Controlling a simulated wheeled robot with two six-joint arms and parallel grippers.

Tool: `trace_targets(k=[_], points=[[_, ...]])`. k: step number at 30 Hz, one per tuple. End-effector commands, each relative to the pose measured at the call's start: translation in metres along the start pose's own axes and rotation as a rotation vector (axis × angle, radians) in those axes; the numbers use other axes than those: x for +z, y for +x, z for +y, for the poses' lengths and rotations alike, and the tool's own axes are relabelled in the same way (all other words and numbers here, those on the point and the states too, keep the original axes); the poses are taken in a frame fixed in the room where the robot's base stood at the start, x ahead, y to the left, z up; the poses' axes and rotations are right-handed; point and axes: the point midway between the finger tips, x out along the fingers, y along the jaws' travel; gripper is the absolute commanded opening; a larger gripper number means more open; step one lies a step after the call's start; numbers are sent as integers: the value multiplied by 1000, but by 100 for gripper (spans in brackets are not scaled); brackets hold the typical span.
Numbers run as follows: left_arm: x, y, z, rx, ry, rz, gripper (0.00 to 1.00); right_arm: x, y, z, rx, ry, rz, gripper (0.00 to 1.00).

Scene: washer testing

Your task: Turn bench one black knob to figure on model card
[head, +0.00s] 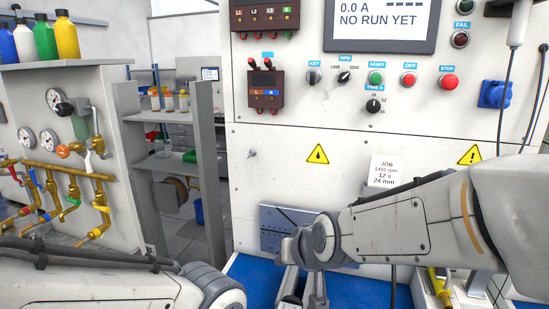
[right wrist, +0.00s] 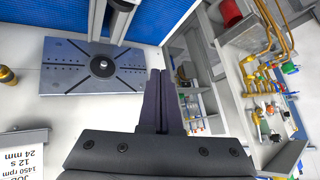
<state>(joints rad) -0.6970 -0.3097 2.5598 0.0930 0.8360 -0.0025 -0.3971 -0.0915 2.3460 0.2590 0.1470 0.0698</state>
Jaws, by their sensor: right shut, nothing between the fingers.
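The upright white panel carries a black TIME S knob (head: 373,106) with figures around it; its pointer is too small to read. A black RPM knob (head: 344,76) and a KEY knob (head: 313,76) sit above it to the left. The job card (head: 388,170) reads 1450 rpm, 12 s, 24 mm; part of it also shows in the right wrist view (right wrist: 26,152). My right gripper (head: 305,294) is low in front of the panel, well below the knobs. In the right wrist view its fingers (right wrist: 157,76) are together and empty. My left gripper is not visible.
START (head: 376,78), OFF (head: 410,79) and STOP (head: 448,82) buttons are near the knobs. A grey slotted plate (head: 272,220) is on the panel's lower part. A blue mat (head: 350,290) lies below. Brass pipework (head: 55,172) stands at left. Space before the knobs looks clear.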

Motion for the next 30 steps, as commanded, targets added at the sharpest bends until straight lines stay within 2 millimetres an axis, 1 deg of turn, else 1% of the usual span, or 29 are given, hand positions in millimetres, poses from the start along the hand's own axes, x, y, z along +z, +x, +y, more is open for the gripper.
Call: trace_targets(k=[1,2,3,5,6,8,9,12,15,18,21,25,30], points=[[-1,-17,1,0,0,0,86,-41,-6,10,21,59,90,0],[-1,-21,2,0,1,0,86,-60,-8,17,31,89,143,0],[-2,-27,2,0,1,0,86,-87,-11,27,47,130,217,0],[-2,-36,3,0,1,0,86,-125,-18,44,70,186,327,0],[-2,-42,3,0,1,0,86,-149,-24,56,88,222,401,0],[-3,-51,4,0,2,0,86,-183,-36,77,118,272,510,0],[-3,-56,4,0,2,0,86,-203,-45,92,139,303,579,0],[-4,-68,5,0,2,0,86,-245,-69,125,189,363,738,0],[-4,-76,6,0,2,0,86,-273,-91,153,233,406,865,0],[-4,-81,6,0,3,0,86,-289,-108,172,264,430,951,0],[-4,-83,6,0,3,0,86,-297,-116,183,282,442,998,0],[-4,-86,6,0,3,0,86,-305,-117,189,288,446,1015,0],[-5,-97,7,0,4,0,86,-319,-108,196,287,446,1013,0]])
